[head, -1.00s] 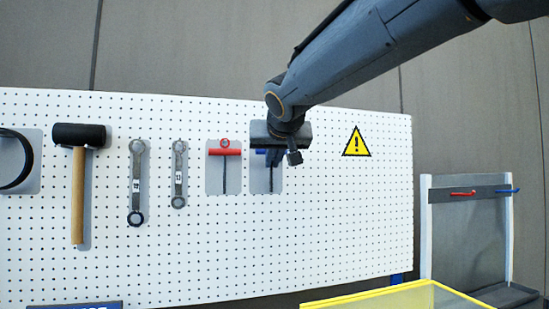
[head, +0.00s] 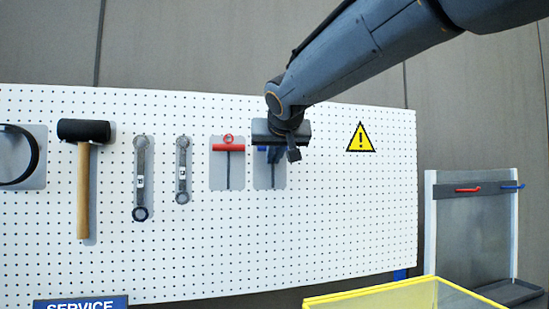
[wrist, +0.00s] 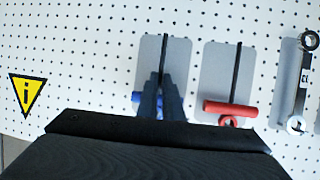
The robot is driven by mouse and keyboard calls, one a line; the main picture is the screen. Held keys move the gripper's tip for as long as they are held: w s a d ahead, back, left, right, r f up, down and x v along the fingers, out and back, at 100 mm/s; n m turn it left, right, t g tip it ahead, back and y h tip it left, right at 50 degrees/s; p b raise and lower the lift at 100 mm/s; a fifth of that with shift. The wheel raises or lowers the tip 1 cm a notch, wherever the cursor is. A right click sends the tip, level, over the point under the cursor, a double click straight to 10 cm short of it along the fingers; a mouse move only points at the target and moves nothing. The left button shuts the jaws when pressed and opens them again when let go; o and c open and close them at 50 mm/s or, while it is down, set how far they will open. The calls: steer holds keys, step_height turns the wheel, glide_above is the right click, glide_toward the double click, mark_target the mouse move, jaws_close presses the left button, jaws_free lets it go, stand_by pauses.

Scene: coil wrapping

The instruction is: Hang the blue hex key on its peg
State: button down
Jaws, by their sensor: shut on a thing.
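The blue hex key (wrist: 137,97) is in my gripper (wrist: 159,98), against its grey backing plate (wrist: 181,50). In the wrist view, which looks upside down, blue handle shows on both sides of the shut fingers, and the dark shaft runs along the plate. In the head view, my gripper (head: 281,140) covers the top of the plate. A bit of the blue handle (head: 262,149) shows, and the shaft (head: 271,176) hangs straight down below. The key's peg is hidden behind the gripper, so I cannot tell whether the key is on it.
The red hex key (head: 228,148) hangs close on the left. Two wrenches, a hammer (head: 84,131) and a black ring hang farther left on the white pegboard (head: 330,220). A yellow warning sign (head: 361,138) is on the right. A yellow-rimmed bin (head: 385,290) stands below.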

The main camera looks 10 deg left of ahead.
stand_by(0.3)
steer(key=c, duration=1.8)
jaws_free()
steer(key=shift+c, duration=0.2)
